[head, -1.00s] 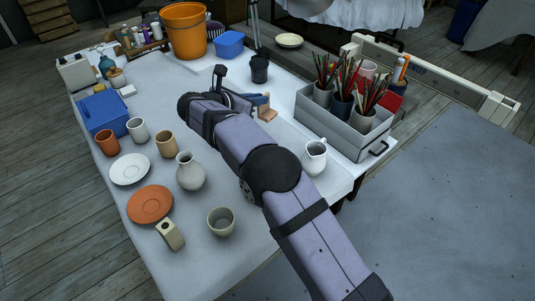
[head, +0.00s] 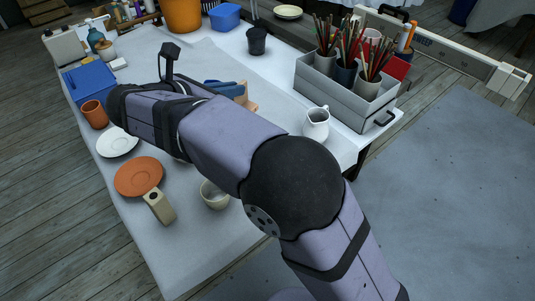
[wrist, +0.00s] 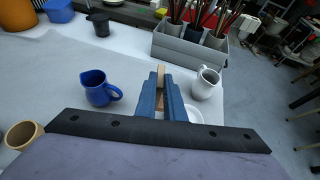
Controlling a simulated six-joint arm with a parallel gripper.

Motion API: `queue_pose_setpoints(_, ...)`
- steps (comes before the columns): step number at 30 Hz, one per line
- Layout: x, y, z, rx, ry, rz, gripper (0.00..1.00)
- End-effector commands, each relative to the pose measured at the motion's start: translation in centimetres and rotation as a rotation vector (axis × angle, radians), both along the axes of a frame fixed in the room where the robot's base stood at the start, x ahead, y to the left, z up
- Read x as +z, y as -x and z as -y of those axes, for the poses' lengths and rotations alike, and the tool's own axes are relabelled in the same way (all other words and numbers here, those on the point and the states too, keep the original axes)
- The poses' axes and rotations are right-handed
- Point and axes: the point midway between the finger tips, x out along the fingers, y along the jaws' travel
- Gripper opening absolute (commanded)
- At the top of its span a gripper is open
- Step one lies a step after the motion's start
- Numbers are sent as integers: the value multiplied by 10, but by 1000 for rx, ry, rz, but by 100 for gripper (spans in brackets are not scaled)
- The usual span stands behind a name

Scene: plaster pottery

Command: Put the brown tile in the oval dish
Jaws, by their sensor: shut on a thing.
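My gripper (wrist: 166,98), with blue fingers, is shut on the brown tile (wrist: 161,76), a light brown piece whose edge shows between the fingertips in the wrist view. In the head view my gripper (head: 227,89) is beyond my arm, with the tile (head: 250,104) at its right, above the white table. A white dish (wrist: 194,113) shows partly behind the right finger in the wrist view. Most of it is hidden, so I cannot tell its full outline. In the head view my arm hides that area.
A white pitcher (wrist: 206,83) stands close right of my gripper, a blue pitcher (wrist: 97,89) to its left. A grey crate of brushes (head: 345,92) is at the right edge. A white plate (head: 117,143), orange plate (head: 138,176) and grey cup (head: 215,196) stand near my arm.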

Motion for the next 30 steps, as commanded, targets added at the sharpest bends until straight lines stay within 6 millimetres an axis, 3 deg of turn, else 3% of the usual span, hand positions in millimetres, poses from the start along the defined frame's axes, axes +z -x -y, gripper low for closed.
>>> queue_pose_setpoints(5,-23,24,38,-134,4,-1,0)
queue_pose_setpoints(9,-21,34,53,-222,0,2,0)
queue_pose_setpoints(17,-22,37,56,-255,2,0,0)
queue_pose_setpoints(30,-69,37,56,-253,2,0,0)
